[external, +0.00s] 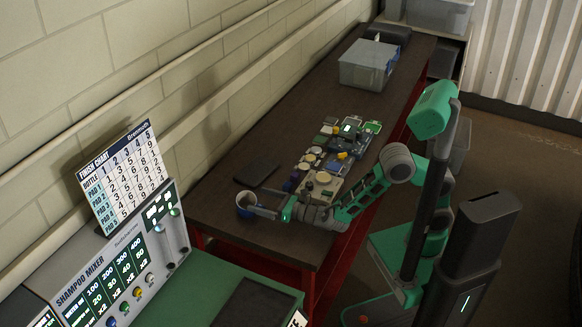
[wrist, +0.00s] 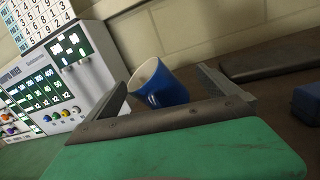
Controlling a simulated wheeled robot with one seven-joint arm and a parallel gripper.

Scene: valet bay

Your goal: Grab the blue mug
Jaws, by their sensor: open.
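The blue mug (external: 247,207) stands on the dark bench top near its near left end, close to the wall. It has a pale inside. My gripper (external: 268,206) is open, reaching left at the mug from the right. In the wrist view my gripper (wrist: 160,88) has its fingers wide apart, one on each side of the mug. I cannot tell whether either finger touches it.
A shampoo mixer panel (external: 130,262) and a finish chart (external: 122,180) stand left of the bench. A flat dark pad (external: 256,173) lies behind the mug. A clear bin (external: 367,66) stands farther back.

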